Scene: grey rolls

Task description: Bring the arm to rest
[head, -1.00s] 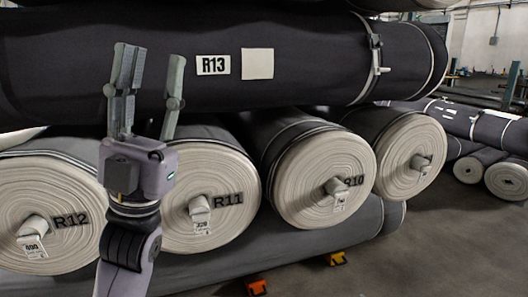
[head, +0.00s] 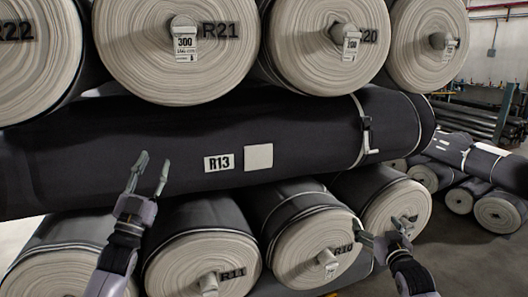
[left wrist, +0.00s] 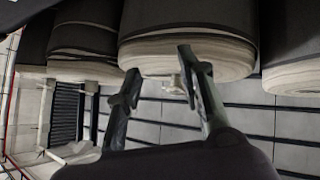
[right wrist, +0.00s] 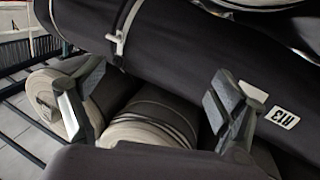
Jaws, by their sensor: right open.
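My left gripper (head: 151,168) points up in front of the long dark roll marked R13 (head: 300,130). Its two fingers are apart with nothing between them, and they also show apart in the left wrist view (left wrist: 160,68). My right gripper (head: 381,232) is at the lower right, in front of the roll ends near R10 (head: 300,255). Its fingers are apart and empty, as the right wrist view (right wrist: 150,95) also shows. Whether its tips touch a roll cannot be told. Parts of both forearms show at the lower edge.
An upper row of rolls, including R21 (head: 180,75), sits above R13. A lower row, including R11 (head: 200,260), lies below it. Loose rolls (head: 500,212) lie on the floor at the right. Grey floor (head: 470,265) is open at the lower right.

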